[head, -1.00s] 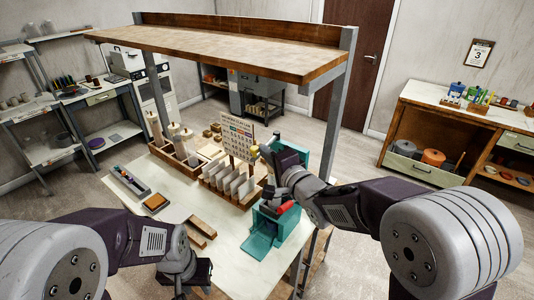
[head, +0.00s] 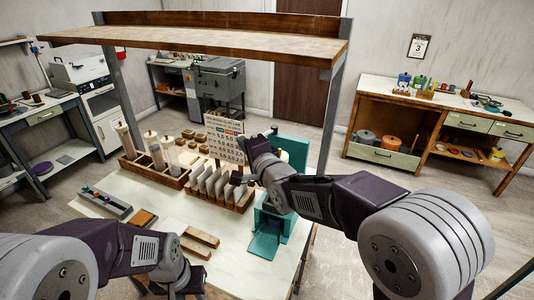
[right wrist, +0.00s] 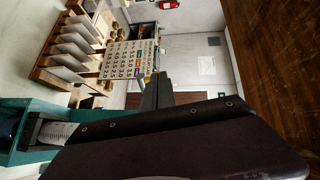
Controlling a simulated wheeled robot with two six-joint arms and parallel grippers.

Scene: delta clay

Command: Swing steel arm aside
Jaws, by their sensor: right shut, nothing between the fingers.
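A teal device (head: 270,226) stands at the right end of the white worktable, with an upright teal panel (head: 294,153) behind my right arm. No steel arm can be made out for certain. In the right wrist view, a pale strip with marks (right wrist: 55,133) shows at the teal housing (right wrist: 20,150), and a dark bolted panel I cannot identify fills the bottom. My right gripper (right wrist: 155,92) is shut and empty, above the table near the printed board (right wrist: 128,58). My left gripper (head: 178,282) is low over the table's front edge; its jaws are unclear.
A wooden rack of pale slabs (head: 217,186) stands left of the teal device. A wooden shelf (head: 200,42) on steel posts spans above the table. Two wooden bars (head: 196,240) and a grey tray (head: 105,203) lie in front. A wooden cabinet (head: 430,125) stands to the right.

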